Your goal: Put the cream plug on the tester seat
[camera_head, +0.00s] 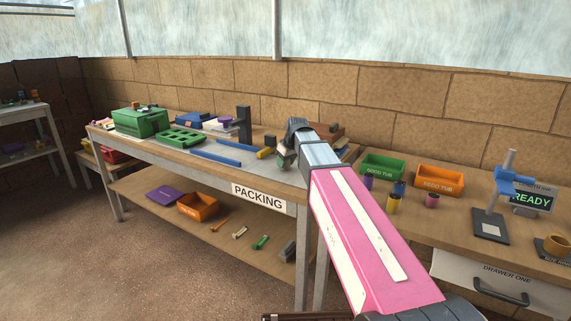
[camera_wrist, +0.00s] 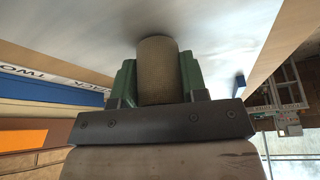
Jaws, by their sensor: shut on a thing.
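My gripper (camera_head: 285,155) is over the packing table near its right end, seen from behind in the head view. In the wrist view its green fingers (camera_wrist: 158,72) are shut on a tan, cream-like cylinder, the cream plug (camera_wrist: 158,60). The plug's far end is close to a pale grey surface; I cannot tell whether they touch. The plug is hidden in the head view. The tester (camera_head: 502,190), with a blue arm on a grey post, stands on the right bench. Its pale square seat (camera_head: 491,229) on the black base looks empty.
A green good tub (camera_head: 382,168) and an orange redo tub (camera_head: 438,179) stand at the back of the right bench. A READY display (camera_head: 531,199) is behind the tester. Blue strips (camera_head: 240,145) lie left of my gripper.

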